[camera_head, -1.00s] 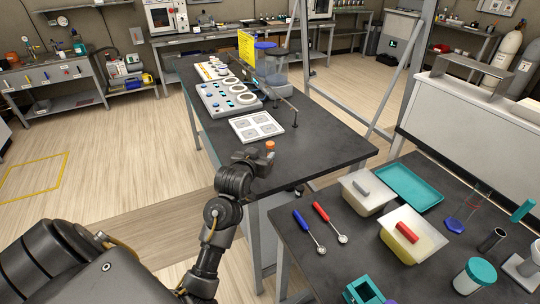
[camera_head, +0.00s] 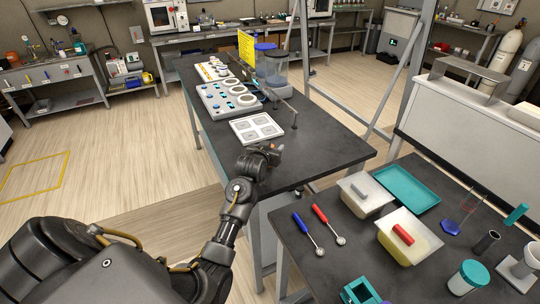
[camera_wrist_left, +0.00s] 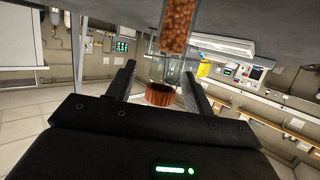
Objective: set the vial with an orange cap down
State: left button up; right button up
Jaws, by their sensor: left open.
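My left gripper (camera_head: 272,151) is low over the near end of the long dark table (camera_head: 325,150). The vial with an orange cap (camera_wrist_left: 160,94) is between its fingers in the left wrist view, where the picture looks upside down. The vial has clear glass and orange grains. The fingers (camera_wrist_left: 158,88) are open, one on each side, with a gap showing on the left. In the head view only a small bit of the vial (camera_head: 279,147) shows past the gripper. The vial's base is cut off, so I cannot see its contact with the table. My right gripper is not in view.
A white tray with square pads (camera_head: 256,128) lies just beyond the gripper. The table is bare to the right of the gripper.

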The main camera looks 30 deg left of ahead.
pick_arm(q)
jog(key=shift+w+a+f, duration=0.15)
jog(key=shift+w, duration=0.25)
grip_shut()
